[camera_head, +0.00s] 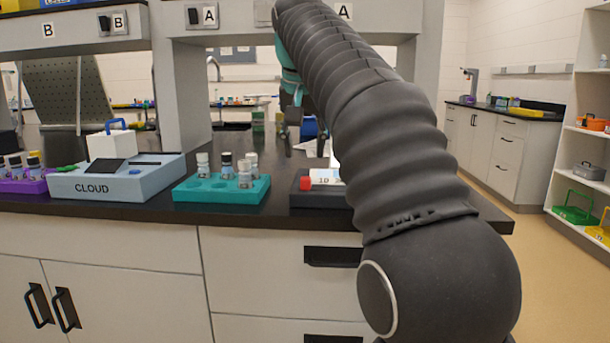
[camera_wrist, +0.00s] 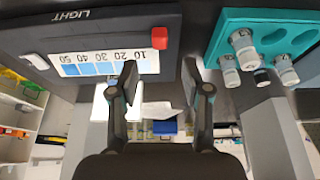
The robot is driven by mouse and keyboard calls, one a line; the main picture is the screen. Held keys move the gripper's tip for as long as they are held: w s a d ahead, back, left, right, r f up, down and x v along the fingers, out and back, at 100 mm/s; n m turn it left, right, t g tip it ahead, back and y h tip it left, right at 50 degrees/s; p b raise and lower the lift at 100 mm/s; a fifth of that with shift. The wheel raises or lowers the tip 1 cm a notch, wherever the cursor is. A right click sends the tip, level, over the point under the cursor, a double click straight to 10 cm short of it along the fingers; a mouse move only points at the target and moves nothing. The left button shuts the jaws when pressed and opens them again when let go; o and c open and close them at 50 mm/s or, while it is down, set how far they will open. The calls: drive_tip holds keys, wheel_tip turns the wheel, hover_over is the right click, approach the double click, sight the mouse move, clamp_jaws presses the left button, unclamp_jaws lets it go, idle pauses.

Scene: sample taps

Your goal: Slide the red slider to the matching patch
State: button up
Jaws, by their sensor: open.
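The red slider (camera_wrist: 159,38) is a small red block on a dark box (camera_wrist: 112,28) marked LIGHT. It sits beside the 10 end of a white scale strip (camera_wrist: 103,63). The strip has numbers 10 to 50 and a row of blue patches; their exact shades are too small to compare. In the head view the red slider (camera_head: 305,184) is at the left of the strip, and my arm hides the box's right part. My gripper (camera_wrist: 160,78) is open and empty, its fingers apart near the box edge and not on the slider. It also shows above the counter in the head view (camera_head: 298,135).
A teal rack (camera_head: 221,189) with several capped vials stands left of the box, close beside it. Further left are a grey CLOUD device (camera_head: 118,184) and a purple rack (camera_head: 22,185). A shelf pillar (camera_head: 180,85) and overhead shelf rise behind.

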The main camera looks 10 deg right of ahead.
sight(305, 178)
drive_tip(key=x, duration=0.7)
drive_tip(key=shift+f, duration=0.3)
drive_tip(key=shift+w, duration=0.1)
clamp_jaws()
